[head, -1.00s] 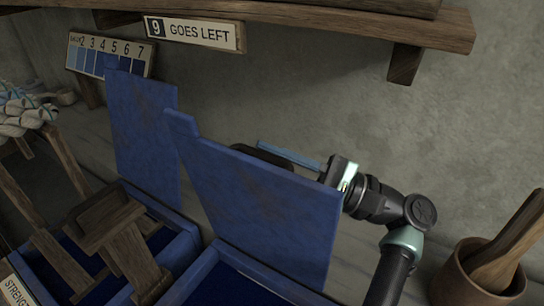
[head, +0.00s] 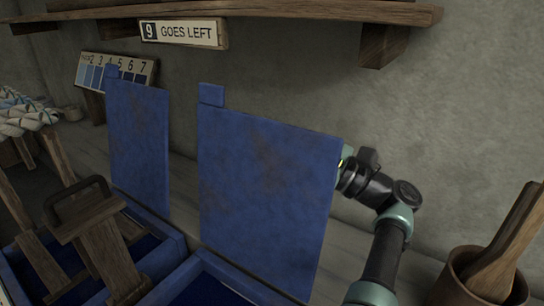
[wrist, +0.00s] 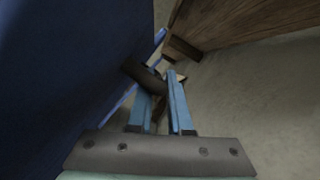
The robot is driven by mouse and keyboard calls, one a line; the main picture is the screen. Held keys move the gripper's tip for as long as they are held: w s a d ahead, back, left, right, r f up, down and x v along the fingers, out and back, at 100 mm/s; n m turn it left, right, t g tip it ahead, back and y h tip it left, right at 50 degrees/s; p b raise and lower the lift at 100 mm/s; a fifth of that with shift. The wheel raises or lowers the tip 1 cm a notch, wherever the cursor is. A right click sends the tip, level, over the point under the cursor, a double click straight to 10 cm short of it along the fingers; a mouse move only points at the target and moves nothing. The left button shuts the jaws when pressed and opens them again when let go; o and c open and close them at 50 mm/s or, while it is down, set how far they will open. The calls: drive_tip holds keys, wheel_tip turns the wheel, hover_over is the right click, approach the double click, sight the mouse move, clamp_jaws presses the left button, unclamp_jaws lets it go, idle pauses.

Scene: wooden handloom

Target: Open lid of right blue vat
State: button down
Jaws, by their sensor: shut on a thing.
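The right blue vat (head: 178,278) is at the bottom of the head view, cut off by the frame's edge, and dark blue shows inside it. Its blue lid (head: 262,195) stands raised, close to upright, with its broad face toward the camera. My gripper (wrist: 160,85) is behind the lid and mostly hidden in the head view. In the wrist view its light-blue fingers are shut on a dark handle (wrist: 143,77) on the lid's outer face. The lid (wrist: 65,60) fills the left of that view.
The left vat (head: 170,240) has its lid (head: 140,145) standing up and a wooden frame over it. A wooden shelf (head: 290,12) with a "GOES LEFT" sign (head: 184,32) overhangs behind. A pot (head: 470,282) holding wooden tools stands at right.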

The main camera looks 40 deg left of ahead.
drive_tip(key=shift+w+f, duration=0.15)
drive_tip(key=shift+w, duration=0.15)
drive_tip(key=c, duration=0.8)
unclamp_jaws()
drive_tip(key=shift+c, duration=0.2)
drive_tip(key=b+v, duration=0.2)
drive_tip(key=v, duration=0.5)
drive_tip(key=shift+d, duration=0.25)
drive_tip(key=shift+f, duration=0.1)
